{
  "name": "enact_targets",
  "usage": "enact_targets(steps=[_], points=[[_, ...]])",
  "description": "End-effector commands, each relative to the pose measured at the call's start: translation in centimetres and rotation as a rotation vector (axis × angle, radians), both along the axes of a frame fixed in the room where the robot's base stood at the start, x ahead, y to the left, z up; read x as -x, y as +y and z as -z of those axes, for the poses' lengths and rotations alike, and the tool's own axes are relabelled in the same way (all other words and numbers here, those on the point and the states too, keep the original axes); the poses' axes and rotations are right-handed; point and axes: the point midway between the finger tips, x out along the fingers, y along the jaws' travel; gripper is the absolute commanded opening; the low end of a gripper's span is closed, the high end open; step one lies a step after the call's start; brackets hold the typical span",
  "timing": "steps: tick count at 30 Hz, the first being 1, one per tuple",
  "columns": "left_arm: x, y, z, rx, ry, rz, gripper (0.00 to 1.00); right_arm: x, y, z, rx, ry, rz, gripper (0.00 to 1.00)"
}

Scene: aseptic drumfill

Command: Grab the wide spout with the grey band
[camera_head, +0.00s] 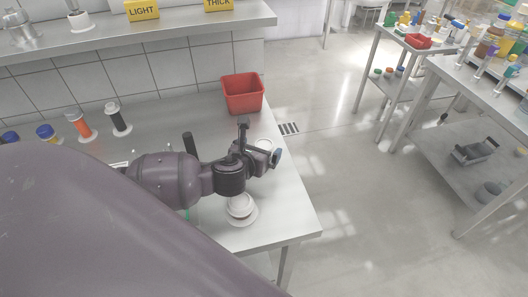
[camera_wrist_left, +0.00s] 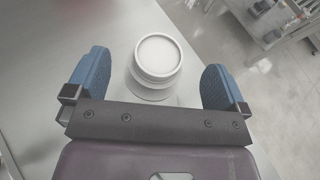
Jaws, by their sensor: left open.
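My left gripper (camera_head: 266,153) is open over the right part of the steel table. In the left wrist view, a white round spout (camera_wrist_left: 158,55) with a wide flange stands upright between and beyond the two open blue fingers (camera_wrist_left: 157,88), touching neither. In the head view this spout (camera_head: 264,143) shows only as a pale rim behind the gripper. A second white spout (camera_head: 240,208) on a flange stands nearer the front, partly hidden by my left wrist. I cannot make out a grey band on either. My right gripper is out of view.
A red bin (camera_head: 242,94) stands at the table's back right. Spools with orange (camera_head: 78,124) and black (camera_head: 117,118) bands and blue-capped jars (camera_head: 47,132) stand at left. A shelf (camera_head: 200,30) runs behind. The table's right edge is close to the gripper; floor lies beyond.

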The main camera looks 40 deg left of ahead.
Motion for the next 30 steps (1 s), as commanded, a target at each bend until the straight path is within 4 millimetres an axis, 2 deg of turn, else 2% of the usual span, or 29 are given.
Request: enact_targets(steps=[7, 17, 27, 30], points=[[-2.7, 0.6, 1.5, 0.001, 0.0, 0.0, 1.0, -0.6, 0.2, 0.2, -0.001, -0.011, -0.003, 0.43], [-3.2, 0.7, 1.6, 0.0, 0.001, 0.0, 0.98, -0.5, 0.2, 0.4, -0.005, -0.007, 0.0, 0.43], [-3.1, 0.7, 1.6, 0.0, 0.001, 0.0, 0.46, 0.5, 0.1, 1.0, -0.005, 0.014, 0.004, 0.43], [-3.1, 0.7, 1.6, 0.0, 0.0, 0.0, 0.46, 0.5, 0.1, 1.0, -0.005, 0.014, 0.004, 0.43]])
